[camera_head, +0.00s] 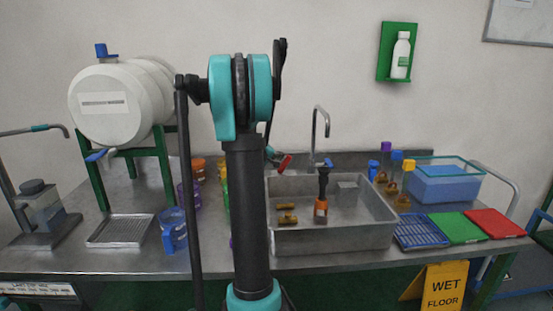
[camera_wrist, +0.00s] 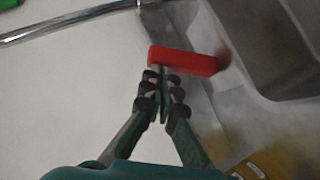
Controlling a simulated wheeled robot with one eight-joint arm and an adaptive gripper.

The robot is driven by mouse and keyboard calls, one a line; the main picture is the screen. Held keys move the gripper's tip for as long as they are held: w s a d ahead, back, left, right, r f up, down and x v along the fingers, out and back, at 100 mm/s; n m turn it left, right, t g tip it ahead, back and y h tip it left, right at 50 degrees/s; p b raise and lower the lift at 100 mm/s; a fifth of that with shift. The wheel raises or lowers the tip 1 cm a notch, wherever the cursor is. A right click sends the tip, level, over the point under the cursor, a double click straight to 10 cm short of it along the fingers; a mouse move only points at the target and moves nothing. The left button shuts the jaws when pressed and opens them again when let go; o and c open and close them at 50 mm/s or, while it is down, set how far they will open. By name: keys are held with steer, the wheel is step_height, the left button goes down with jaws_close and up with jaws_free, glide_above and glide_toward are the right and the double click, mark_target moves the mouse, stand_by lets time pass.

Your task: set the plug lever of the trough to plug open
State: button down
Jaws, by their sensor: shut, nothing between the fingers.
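The trough (camera_head: 380,237) is a grey metal basin set in the bench, right of my arm in the head view. A red lever (camera_head: 285,163) shows at its back left edge. In the wrist view the red lever (camera_wrist: 185,62) lies across the picture beside the basin's rim, its right end blurred. My gripper (camera_wrist: 163,72) is shut with nothing in it, its tips right at the lever's lower left part; I cannot tell whether they touch. In the head view my gripper (camera_head: 272,153) is small and partly behind my arm. The drain plug is not visible.
A tap (camera_head: 321,130) rises behind the trough. A black-and-orange tool (camera_head: 321,205) and brass pieces (camera_head: 287,219) are in the trough. A white tank (camera_head: 115,105) on a green stand is left. A blue tub (camera_head: 445,188) and coloured mats are right. My arm hides the bench's middle.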

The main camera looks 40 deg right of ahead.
steer(key=shift+s+d+f+m+y, duration=0.1)
steer(key=shift+s+d+m+y, duration=0.2)
steer(key=shift+d+y, duration=0.2)
steer(key=shift+s+d+f+m+y, duration=0.1)
steer(key=shift+s+d+m+y, duration=0.1)
steer(key=shift+d+m+y, duration=0.25)
steer(key=shift+s, duration=0.1)
steer(key=shift+d+f, duration=0.1)
steer(key=shift+d, duration=0.1)
steer(key=shift+a, duration=0.15)
steer(key=shift+w+a+f, duration=0.25)
steer(key=shift+w+a, duration=0.1)
steer(key=shift+a, duration=0.15)
steer(key=shift+w+a+r, duration=0.1)
steer(key=shift+r, duration=0.15)
steer(key=w+r+v, duration=0.1)
steer(key=v, duration=1.1)
steer(key=shift+r, duration=0.45)
